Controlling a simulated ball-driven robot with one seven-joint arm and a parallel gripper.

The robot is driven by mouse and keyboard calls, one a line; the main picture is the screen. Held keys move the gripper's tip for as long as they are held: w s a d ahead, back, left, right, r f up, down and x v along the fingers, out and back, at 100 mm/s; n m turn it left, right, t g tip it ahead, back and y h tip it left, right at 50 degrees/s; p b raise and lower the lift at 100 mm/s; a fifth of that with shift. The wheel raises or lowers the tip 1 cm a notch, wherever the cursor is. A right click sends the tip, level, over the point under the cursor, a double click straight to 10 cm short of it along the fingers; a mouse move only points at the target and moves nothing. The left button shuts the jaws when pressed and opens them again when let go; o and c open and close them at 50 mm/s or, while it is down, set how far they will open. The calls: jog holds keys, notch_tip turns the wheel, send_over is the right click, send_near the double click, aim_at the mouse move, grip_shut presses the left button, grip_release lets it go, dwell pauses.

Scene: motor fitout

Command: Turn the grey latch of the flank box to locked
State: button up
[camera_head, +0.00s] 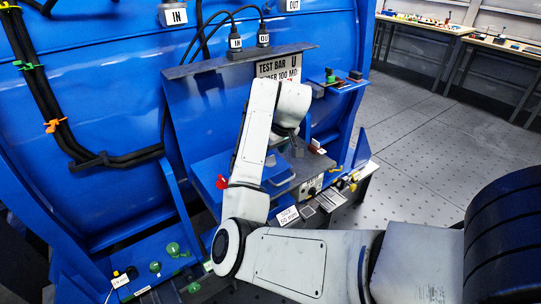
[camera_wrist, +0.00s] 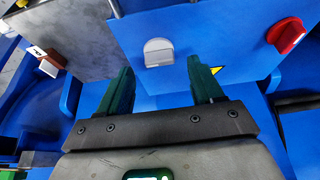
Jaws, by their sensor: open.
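In the wrist view the grey latch (camera_wrist: 158,52) is a small, light grey knob with a rounded top on the blue front of the flank box (camera_wrist: 215,30). My gripper (camera_wrist: 162,76) is open and empty. Its two dark green fingers point toward the box, one on each side of the latch in the picture. I see no contact, and the remaining gap is hard to judge. In the head view my white arm hides the latch and most of my gripper.
A red rotary knob (camera_wrist: 287,35) sits on the box right of the latch, with a yellow warning sticker (camera_wrist: 215,70) lower down. A brown and white piece (camera_wrist: 47,60) is at left. The head view shows open floor (camera_head: 430,150) at right.

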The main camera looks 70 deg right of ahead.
jog(key=shift+x, duration=1.25)
jog(key=shift+c, duration=0.3)
jog(key=c, duration=1)
